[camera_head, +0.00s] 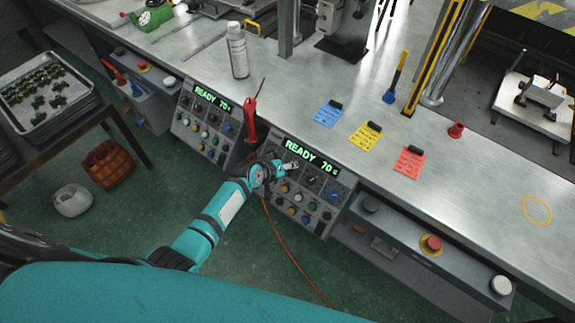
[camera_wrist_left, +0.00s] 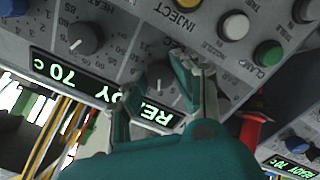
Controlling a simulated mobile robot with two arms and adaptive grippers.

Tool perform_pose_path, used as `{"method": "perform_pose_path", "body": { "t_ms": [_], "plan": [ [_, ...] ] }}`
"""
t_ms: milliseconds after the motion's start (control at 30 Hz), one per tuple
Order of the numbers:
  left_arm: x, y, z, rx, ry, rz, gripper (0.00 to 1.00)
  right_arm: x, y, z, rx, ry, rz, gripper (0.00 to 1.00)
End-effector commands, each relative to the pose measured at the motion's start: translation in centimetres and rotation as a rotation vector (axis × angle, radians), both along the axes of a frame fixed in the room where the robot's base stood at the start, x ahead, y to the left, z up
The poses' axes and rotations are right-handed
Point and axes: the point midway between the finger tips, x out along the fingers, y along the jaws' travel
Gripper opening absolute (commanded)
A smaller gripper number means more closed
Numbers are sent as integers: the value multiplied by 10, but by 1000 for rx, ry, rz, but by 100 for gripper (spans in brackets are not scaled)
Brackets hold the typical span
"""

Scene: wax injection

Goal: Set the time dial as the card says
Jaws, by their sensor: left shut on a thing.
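The right control panel (camera_head: 290,205) has a green display (camera_head: 312,158) reading READY 70 C, with dials and coloured buttons below it. My left gripper (camera_head: 284,168) is at this panel, just under the display.
A second panel (camera_head: 205,125) with a READY display stands to the left. A red-handled tool (camera_head: 250,122) is between the panels, with an orange cable (camera_head: 290,255) below. A spray bottle (camera_head: 238,50) stands on the bench (camera_head: 470,185). A red stop button (camera_head: 431,244) is at right.

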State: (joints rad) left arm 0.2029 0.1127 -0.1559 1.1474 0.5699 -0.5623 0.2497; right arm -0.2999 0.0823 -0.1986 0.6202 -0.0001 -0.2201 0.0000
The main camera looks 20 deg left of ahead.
Motion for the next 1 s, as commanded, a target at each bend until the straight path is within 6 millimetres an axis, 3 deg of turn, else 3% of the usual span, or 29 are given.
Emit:
{"method": "perform_pose_path", "body": {
  "t_ms": [1000],
  "plan": [
    [-1, 0, 0, -675, 246, 602, 0, 0, 4, 31, 5, 0, 0, 52]
  ]
}}
